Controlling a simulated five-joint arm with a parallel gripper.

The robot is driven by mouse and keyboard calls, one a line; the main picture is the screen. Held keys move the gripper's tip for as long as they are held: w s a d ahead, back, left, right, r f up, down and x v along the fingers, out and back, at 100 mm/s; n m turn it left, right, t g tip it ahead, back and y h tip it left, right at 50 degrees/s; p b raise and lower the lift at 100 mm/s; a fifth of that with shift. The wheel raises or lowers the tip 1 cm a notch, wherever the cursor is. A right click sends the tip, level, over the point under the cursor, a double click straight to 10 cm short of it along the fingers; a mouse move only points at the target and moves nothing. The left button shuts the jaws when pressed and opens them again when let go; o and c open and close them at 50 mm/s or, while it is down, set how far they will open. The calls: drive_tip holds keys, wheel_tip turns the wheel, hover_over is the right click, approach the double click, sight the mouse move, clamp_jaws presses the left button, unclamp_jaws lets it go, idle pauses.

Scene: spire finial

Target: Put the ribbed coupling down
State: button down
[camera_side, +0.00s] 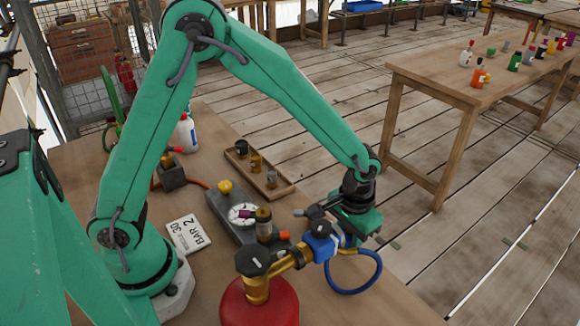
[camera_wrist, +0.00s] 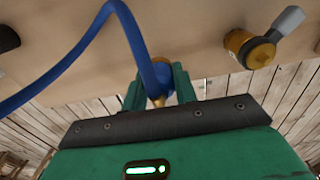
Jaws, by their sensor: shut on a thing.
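My gripper (camera_side: 343,222) is low at the right of the bench in the side view, just beside the blue valve body (camera_side: 321,246). In the wrist view its two green jaws (camera_wrist: 157,92) are shut around the end of the blue hose (camera_wrist: 122,14), where a small brass tip (camera_wrist: 158,102) shows. I take this brass end for the ribbed coupling; its ribs cannot be made out. The jaws hide most of it in the side view. The blue hose (camera_side: 374,287) loops below my gripper. I cannot tell whether the coupling touches anything beneath.
A red cylinder (camera_side: 262,305) with a brass valve stands at the front. A wooden tray (camera_side: 285,191) holds several small fittings. A brass fitting (camera_wrist: 238,42) shows at upper right in the wrist view.

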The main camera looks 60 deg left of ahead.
sight(347, 247)
drive_tip(key=shift+f, duration=1.45)
drive_tip(key=shift+f, duration=0.1)
drive_tip(key=c, duration=1.1)
unclamp_jaws()
wheel_tip(347, 247, up, 11)
drive_tip(key=shift+r, duration=0.6)
